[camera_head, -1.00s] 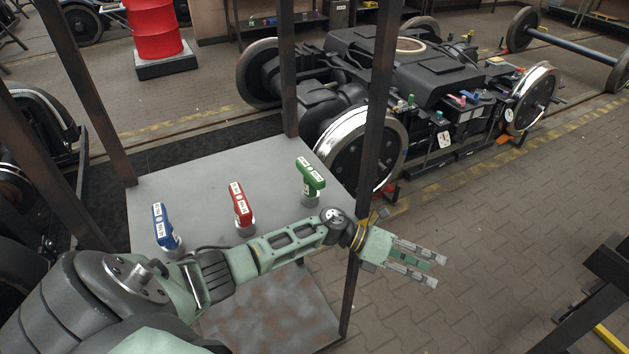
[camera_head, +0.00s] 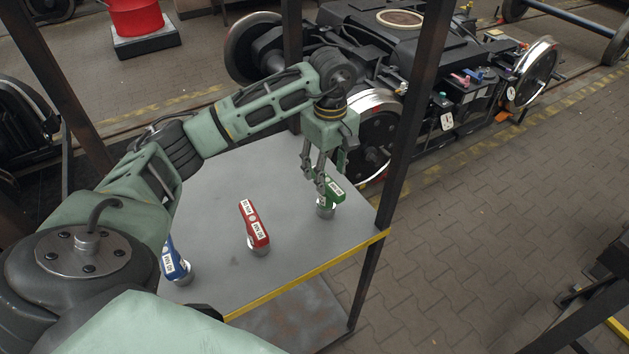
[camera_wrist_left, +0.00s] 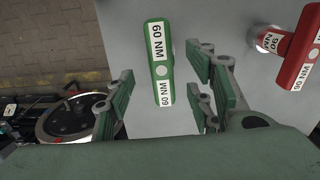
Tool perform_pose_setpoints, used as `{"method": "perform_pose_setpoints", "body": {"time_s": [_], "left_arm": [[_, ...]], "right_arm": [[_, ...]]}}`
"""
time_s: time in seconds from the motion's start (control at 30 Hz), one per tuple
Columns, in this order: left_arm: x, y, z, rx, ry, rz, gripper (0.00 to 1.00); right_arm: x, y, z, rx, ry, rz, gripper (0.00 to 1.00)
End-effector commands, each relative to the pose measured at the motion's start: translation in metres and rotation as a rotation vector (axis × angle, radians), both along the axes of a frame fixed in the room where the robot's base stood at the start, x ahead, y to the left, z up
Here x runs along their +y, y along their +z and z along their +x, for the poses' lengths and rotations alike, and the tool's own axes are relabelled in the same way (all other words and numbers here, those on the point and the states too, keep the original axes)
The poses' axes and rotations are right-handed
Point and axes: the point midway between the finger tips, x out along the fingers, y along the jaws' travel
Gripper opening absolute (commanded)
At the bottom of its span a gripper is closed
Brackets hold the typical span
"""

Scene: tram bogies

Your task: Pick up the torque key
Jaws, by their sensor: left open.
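Three torque keys stand on the grey shelf: a green one (camera_head: 333,192), a red one (camera_head: 254,226) and a blue one (camera_head: 175,262). In the left wrist view the green key (camera_wrist_left: 159,62) reads "60 NM" and lies between the spread fingers; the red key (camera_wrist_left: 301,48) is off to the right. My left gripper (camera_head: 322,183) points down over the green key, fingers open on either side of it. I cannot tell whether a finger touches it. My right gripper is not in view.
The shelf top (camera_head: 290,264) has a yellow front edge, and dark posts (camera_head: 408,130) rise at its corners. A tram bogie (camera_head: 400,60) stands behind it. A red drum (camera_head: 135,16) stands at the back left. The paved floor at right is mostly clear.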

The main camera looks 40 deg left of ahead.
Motion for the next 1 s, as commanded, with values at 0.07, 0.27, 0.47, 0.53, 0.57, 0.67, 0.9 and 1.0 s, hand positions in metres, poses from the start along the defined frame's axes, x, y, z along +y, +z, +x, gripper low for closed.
{"method": "perform_pose_setpoints", "body": {"time_s": [0.07,0.27,0.47,0.53,0.57,0.67,0.9,1.0], "left_arm": [[0.001,0.000,0.000,0.000,-0.004,0.006,0.49],[0.000,-0.019,-0.001,0.002,-0.004,0.006,0.49],[0.000,-0.039,-0.001,0.004,-0.002,0.004,0.49],[0.000,-0.049,-0.001,0.004,-0.002,0.004,0.49],[0.000,-0.053,-0.001,0.003,-0.003,0.003,0.49],[0.000,-0.068,0.000,0.002,-0.001,0.004,0.49],[0.000,-0.077,0.001,-0.003,-0.003,0.004,0.49],[0.000,-0.077,0.000,-0.002,-0.003,0.005,0.48]], "right_arm": [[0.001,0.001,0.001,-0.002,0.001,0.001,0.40],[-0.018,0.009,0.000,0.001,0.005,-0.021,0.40],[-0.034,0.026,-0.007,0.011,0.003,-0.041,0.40],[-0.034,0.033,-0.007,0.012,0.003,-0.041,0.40],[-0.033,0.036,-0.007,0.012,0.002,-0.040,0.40],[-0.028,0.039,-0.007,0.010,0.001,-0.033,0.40],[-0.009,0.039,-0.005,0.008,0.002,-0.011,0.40],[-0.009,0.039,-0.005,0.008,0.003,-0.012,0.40]]}}
